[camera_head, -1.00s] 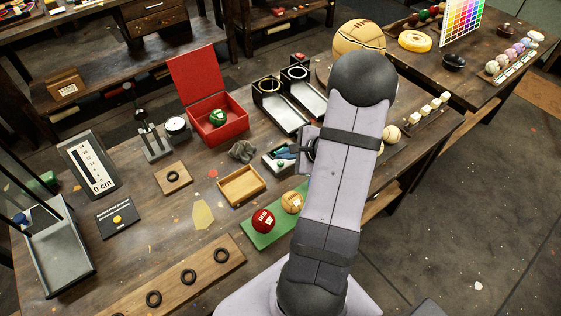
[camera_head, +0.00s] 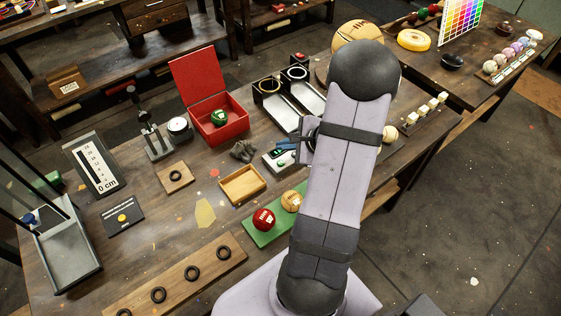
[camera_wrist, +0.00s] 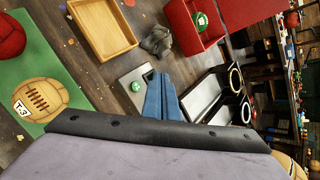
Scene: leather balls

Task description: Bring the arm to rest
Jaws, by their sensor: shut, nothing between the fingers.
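My gripper (camera_wrist: 161,97) shows as two blue fingers pressed together in the wrist view, with nothing between them. It is over the workbench beside a small pale box with a green button (camera_wrist: 136,86). In the head view only a bit of the blue fingers (camera_head: 286,145) shows; my arm's large grey link hides the rest. A red ball (camera_head: 264,219) and a tan ball (camera_head: 292,201) sit on a green mat (camera_head: 262,238), apart from the gripper. A green ball (camera_head: 219,118) lies in the open red box (camera_head: 232,129).
A wooden tray (camera_head: 242,185), a crumpled grey cloth (camera_head: 243,151) and two black-framed chutes (camera_head: 286,112) stand close around the gripper. A board with black rings (camera_head: 192,272) lies at the front. My arm covers part of the bench's right side.

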